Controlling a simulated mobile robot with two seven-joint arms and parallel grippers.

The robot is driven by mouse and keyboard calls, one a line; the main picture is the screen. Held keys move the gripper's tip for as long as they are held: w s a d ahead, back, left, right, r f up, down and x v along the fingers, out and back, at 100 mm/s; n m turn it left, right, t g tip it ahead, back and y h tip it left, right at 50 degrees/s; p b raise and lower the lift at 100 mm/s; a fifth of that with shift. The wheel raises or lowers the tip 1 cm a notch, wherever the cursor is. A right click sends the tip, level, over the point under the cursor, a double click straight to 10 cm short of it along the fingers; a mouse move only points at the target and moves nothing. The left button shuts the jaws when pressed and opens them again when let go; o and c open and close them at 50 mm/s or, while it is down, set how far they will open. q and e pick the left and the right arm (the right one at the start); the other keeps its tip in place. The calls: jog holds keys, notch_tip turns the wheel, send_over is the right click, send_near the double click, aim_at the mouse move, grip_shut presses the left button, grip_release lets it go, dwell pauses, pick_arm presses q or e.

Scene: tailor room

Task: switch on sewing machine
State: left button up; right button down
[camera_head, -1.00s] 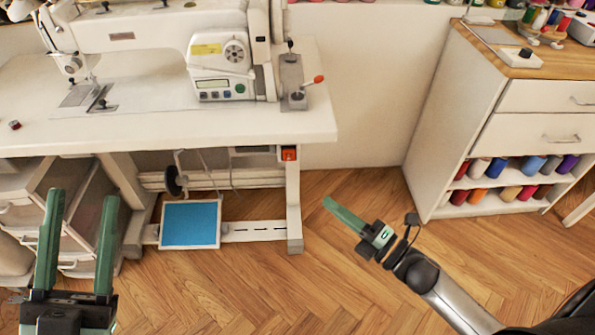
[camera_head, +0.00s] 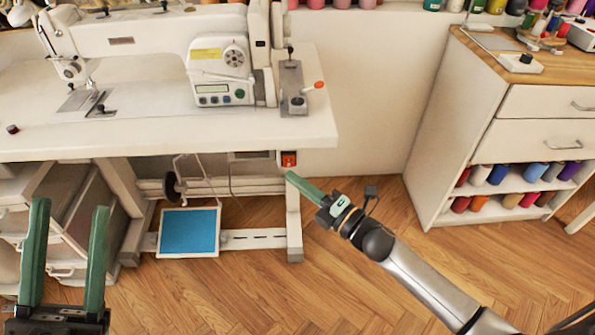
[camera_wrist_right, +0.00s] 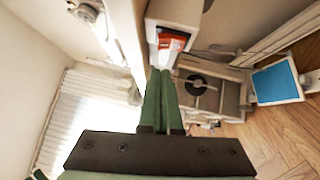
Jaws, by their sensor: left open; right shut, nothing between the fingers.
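The white sewing machine (camera_head: 150,35) stands on a white table (camera_head: 250,125), with a control panel and a dial on its right end. A red-orange switch (camera_head: 288,159) sits in a housing under the table's right front edge. The switch shows large in the right wrist view (camera_wrist_right: 172,42), just beyond my fingertips. My right gripper (camera_head: 291,178) is shut and empty, its tips just below the switch in the head view; I cannot tell whether they touch it. My left gripper (camera_head: 68,203) is open and empty at the lower left, in front of the drawers.
A blue foot pedal (camera_head: 189,232) lies low under the table, and it also shows in the right wrist view (camera_wrist_right: 276,83). White drawers (camera_head: 60,220) stand below the table at left. A white cabinet (camera_head: 455,120) with thread spools stands at right.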

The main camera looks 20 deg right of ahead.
aim_at(284, 159)
jog(key=w, duration=0.1)
jog(key=w+d, duration=0.1)
jog(key=shift+w+r, duration=0.2)
jog(key=shift+w, duration=0.2)
jog(key=shift+r, duration=0.1)
